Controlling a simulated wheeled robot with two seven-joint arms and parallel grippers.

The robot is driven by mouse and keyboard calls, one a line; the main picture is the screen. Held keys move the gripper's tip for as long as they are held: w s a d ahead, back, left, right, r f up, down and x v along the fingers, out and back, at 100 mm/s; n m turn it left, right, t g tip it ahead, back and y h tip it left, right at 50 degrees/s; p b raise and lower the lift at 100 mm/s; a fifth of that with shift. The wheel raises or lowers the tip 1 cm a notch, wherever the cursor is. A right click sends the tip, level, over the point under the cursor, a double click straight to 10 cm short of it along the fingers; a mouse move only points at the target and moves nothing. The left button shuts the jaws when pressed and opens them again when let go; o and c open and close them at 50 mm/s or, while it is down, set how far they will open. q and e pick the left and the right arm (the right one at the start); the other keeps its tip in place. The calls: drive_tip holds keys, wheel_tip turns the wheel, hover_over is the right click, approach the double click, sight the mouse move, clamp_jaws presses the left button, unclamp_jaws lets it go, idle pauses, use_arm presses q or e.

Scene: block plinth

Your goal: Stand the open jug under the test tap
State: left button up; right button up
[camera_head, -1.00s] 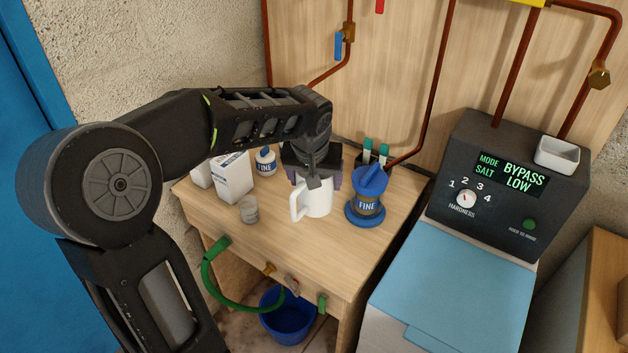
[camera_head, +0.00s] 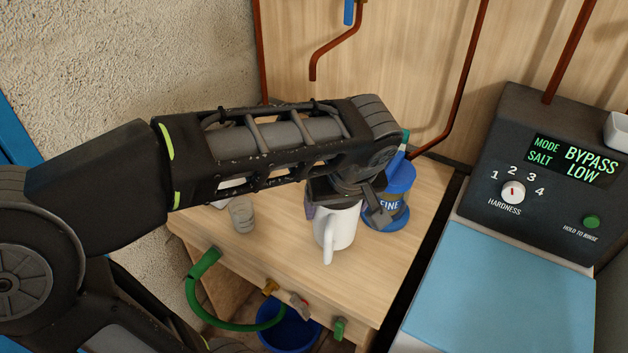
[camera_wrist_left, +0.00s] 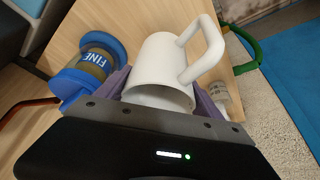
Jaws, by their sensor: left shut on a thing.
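The white open jug (camera_head: 336,228) is at my left gripper (camera_head: 340,202), upright or nearly so, with its handle towards the front. In the left wrist view the jug (camera_wrist_left: 158,72) sits between the purple pads of my left gripper, which is shut on it. I cannot tell whether its base touches the bench. A copper spout (camera_head: 313,72) with a blue lever (camera_head: 349,12), likely the test tap, hangs open-ended on the back panel, behind and above my left forearm. My right gripper is not in view.
A blue FINE canister (camera_head: 398,180) stands close right of the jug. A grey cylinder (camera_head: 242,215) stands on the wooden bench (camera_head: 285,245) at left. My forearm hides the bench's back. A green hose (camera_head: 195,290) and blue bucket (camera_head: 288,332) are below the front edge.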

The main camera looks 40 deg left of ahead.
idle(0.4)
use_arm(q)
drive_tip(key=w+a+p, duration=0.3)
drive_tip(key=w+a, duration=0.7)
drive_tip(key=a, duration=0.3)
drive_tip(key=shift+w, duration=0.2)
drive_tip(key=x, duration=0.3)
drive_tip(key=shift+a+f+p, duration=0.1)
drive_tip(key=shift+f+p, duration=0.25)
drive_tip(key=shift+p, duration=0.05)
